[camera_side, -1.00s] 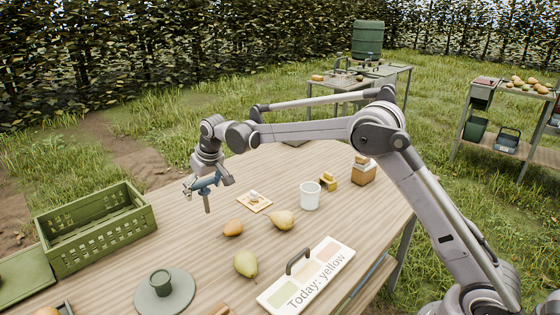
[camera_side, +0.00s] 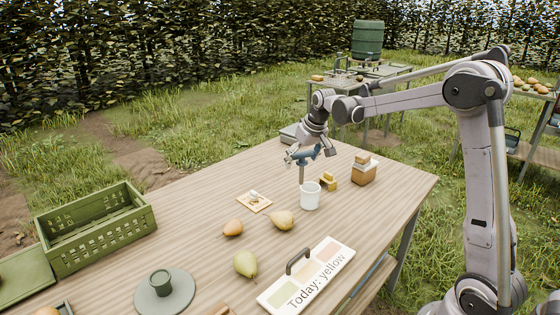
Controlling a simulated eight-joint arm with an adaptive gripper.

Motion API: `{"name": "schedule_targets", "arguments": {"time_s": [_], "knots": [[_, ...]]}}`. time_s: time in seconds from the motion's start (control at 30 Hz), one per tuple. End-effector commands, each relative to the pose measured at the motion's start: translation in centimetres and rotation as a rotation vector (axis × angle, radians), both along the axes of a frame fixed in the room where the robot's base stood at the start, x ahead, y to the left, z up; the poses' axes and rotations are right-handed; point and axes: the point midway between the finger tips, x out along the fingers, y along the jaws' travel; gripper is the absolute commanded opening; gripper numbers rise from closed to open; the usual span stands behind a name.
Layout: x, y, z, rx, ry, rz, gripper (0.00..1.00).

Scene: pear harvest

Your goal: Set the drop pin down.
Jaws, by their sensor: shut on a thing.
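My gripper (camera_side: 309,153) is over the far part of the wooden table, shut on the drop pin. The drop pin (camera_side: 301,173) has a blue-grey top between the fingers and a thin shaft hanging roughly upright. Its lower end shows at the back left of the white cup's rim. I cannot tell whether it is inside the cup or behind it. The white cup (camera_side: 310,197) stands upright on the table (camera_side: 215,190).
A yellow block (camera_side: 328,181) and a brown box (camera_side: 363,173) stand right of the cup. A small card (camera_side: 254,201) and several pears (camera_side: 283,220) lie left and in front. A green crate (camera_side: 98,235), a grey disc (camera_side: 165,293) and a colour board (camera_side: 307,275) are nearer.

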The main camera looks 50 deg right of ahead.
Motion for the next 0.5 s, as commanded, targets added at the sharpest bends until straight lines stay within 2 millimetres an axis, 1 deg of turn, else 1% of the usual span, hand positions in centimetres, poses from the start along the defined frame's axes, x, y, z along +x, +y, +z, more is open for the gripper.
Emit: {"name": "schedule_targets", "arguments": {"time_s": [0.03, 0.07, 0.1, 0.17, 0.2, 0.27, 0.3, 0.37, 0.4, 0.5], "knots": [[-2.0, -1.8, 0.0, 0.001, 0.000, -0.035, 0.48], [-3.0, -2.7, 0.1, 0.001, -0.001, -0.051, 0.48], [-4.5, -3.9, 0.1, 0.002, -0.001, -0.073, 0.48], [-6.8, -5.5, 0.0, 0.001, -0.002, -0.109, 0.48], [-8.4, -6.5, 0.0, 0.001, -0.002, -0.131, 0.48], [-10.8, -7.9, -0.2, 0.001, -0.003, -0.167, 0.48], [-12.5, -8.6, -0.2, 0.001, -0.004, -0.190, 0.48], [-14.8, -9.6, -0.4, 0.001, -0.005, -0.222, 0.48], [-16.2, -10.1, -0.5, 0.002, -0.005, -0.243, 0.48], [-19.4, -11.0, -0.8, 0.001, -0.007, -0.287, 0.48]]}}
